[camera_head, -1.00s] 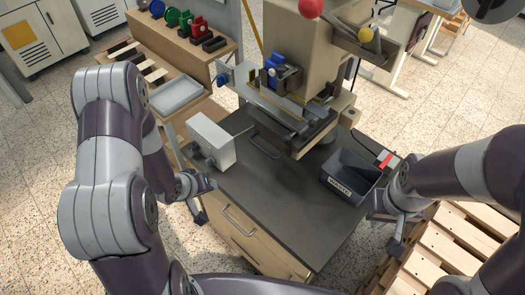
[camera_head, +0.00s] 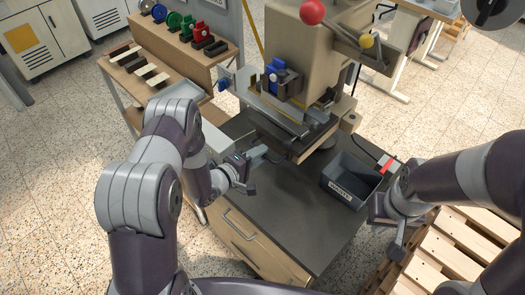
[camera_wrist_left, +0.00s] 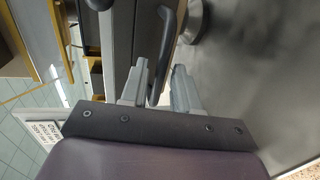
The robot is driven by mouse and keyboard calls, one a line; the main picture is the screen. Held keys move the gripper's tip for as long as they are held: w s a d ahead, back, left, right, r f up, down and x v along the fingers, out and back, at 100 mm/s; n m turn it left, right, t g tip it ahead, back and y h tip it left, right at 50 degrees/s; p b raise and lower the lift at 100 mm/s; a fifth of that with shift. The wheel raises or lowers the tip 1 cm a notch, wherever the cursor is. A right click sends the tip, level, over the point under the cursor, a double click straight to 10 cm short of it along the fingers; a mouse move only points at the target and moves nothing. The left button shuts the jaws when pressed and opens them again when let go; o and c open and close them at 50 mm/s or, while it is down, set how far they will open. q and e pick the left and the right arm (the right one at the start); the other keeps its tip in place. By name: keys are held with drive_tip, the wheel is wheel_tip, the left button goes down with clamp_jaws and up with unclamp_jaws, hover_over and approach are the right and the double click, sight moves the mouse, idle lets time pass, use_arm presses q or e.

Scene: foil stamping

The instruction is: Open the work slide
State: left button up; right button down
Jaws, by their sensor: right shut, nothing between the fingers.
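The work slide (camera_head: 278,117) sits under the foil press head, with a blue part in a dark holder above it. Its dark bar handle (camera_wrist_left: 167,42) faces the front of the bench. My left gripper (camera_head: 260,153) is at the handle, low over the bench top. In the left wrist view, its two grey fingers (camera_wrist_left: 157,82) are open, one on each side of the handle; a gap shows, and I cannot tell whether either finger touches it. My right gripper (camera_head: 393,238) is shut and empty, beyond the bench's right edge.
A white box at the bench's left is mostly hidden by my left arm. The bench front (camera_head: 300,225) is clear. A wooden pallet (camera_head: 450,250) lies at lower right.

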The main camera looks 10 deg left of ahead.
use_arm(q)
drive_tip(key=shift+x, duration=1.05)
drive_tip(key=shift+a, duration=0.1)
clamp_jaws()
use_arm(e)
drive_tip(key=shift+r, duration=0.15)
use_arm(q)
drive_tip(key=shift+s, duration=0.1)
